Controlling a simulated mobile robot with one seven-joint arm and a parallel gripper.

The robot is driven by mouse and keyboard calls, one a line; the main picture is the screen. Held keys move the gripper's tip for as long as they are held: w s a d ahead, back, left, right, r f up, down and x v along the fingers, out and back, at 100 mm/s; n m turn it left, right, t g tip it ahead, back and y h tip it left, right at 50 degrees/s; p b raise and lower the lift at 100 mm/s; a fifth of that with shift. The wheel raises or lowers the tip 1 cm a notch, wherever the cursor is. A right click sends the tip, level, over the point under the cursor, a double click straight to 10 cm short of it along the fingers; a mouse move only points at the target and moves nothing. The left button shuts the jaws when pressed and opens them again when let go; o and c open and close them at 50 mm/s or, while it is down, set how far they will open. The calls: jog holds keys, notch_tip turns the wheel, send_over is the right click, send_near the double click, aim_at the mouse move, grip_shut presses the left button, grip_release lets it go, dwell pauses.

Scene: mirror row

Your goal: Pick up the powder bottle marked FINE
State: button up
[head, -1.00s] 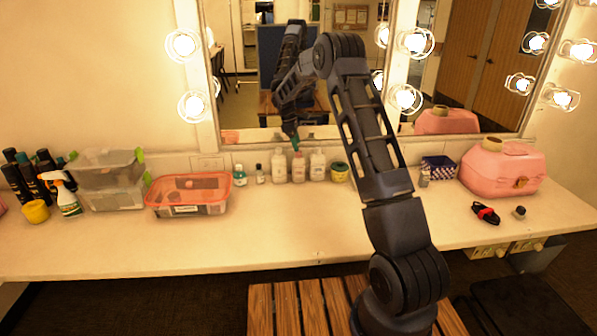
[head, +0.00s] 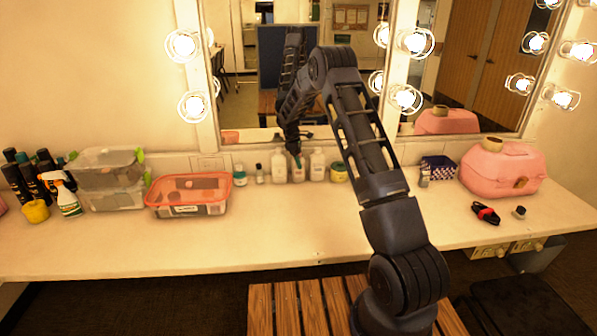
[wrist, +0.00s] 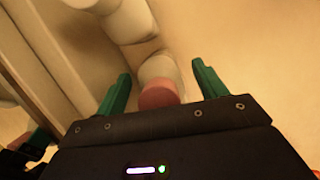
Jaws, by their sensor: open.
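Three pale bottles stand in a row on the counter by the mirror: the left bottle (head: 279,166), the middle bottle (head: 298,173) and the right bottle (head: 317,166). No marking is readable, so I cannot tell which is FINE. My gripper (head: 297,157) is at the top of the middle bottle. In the wrist view my gripper (wrist: 161,71) is open, its green fingers on either side of a white bottle with a pinkish-red cap (wrist: 157,95). The fingers look apart from it.
Small bottles (head: 240,177) stand to the left, and a yellow-green jar (head: 339,173) to the right. An orange-lidded box (head: 188,195) is further left. The mirror (head: 262,70) rises close behind and reflects my arm. The counter front (head: 300,230) is clear.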

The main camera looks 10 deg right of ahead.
jog(key=shift+c, duration=0.2)
grip_shut()
jog(key=shift+r, duration=0.1)
